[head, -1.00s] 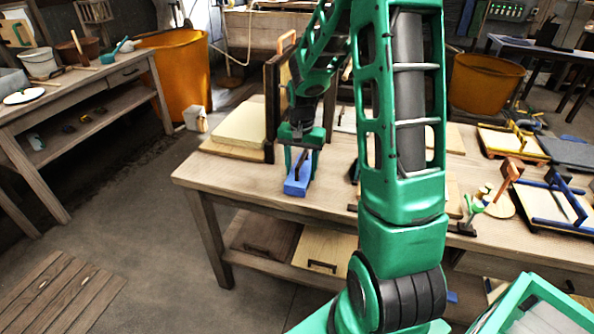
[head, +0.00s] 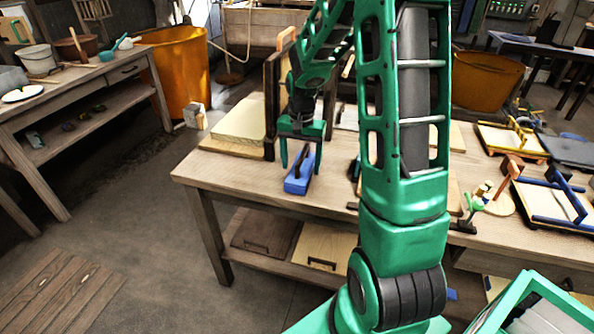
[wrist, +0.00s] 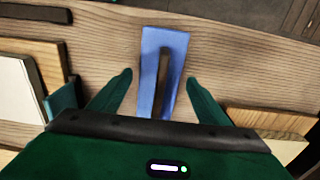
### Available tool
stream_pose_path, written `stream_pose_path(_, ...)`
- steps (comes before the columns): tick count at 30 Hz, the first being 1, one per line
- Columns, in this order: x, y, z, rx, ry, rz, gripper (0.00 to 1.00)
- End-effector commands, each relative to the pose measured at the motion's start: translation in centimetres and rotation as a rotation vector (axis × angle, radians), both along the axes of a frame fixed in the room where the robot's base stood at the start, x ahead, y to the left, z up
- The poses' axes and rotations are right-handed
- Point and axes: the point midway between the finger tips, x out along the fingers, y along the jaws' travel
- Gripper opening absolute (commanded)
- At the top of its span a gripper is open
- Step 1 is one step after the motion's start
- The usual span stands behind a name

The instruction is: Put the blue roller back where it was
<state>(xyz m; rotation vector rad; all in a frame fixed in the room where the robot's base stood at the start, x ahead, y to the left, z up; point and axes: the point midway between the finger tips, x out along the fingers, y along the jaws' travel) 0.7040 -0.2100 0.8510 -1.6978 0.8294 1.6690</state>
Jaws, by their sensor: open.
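The blue roller (head: 297,184) is a blue block with a dark bar along its top. It rests on the wooden workbench (head: 240,181) near the left front edge. My gripper (head: 300,166) is open just above and around it, with a finger on each side. In the wrist view the blue roller (wrist: 153,88) lies between and slightly beyond the two spread green fingertips of my gripper (wrist: 159,75), with visible gaps on both sides. The fingers do not touch it in that view.
A board stack (head: 236,128) and an upright dark frame (head: 272,110) stand left of and behind the roller. Yellow and blue framed moulds (head: 552,203) lie on the bench at right. Bare bench top lies left of the roller.

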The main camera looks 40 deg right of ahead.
Motion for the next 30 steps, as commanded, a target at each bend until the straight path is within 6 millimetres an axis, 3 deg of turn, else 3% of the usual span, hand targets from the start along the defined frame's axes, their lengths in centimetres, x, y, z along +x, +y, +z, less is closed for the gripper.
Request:
stream_pose_path(6, 0.1, 0.0, 4.8, -0.003, -0.006, -0.001, 0.70)
stream_pose_path(12, 0.0, 0.1, 8.4, -0.002, -0.004, 0.000, 0.70)
stream_pose_path(21, -0.7, 0.1, 10.9, -0.004, -0.002, 0.005, 0.70)
stream_pose_path(26, -4.6, 0.0, 12.3, -0.023, 0.007, 0.048, 0.70)
stream_pose_path(30, -10.5, 0.0, 13.7, -0.038, 0.016, 0.113, 0.70)
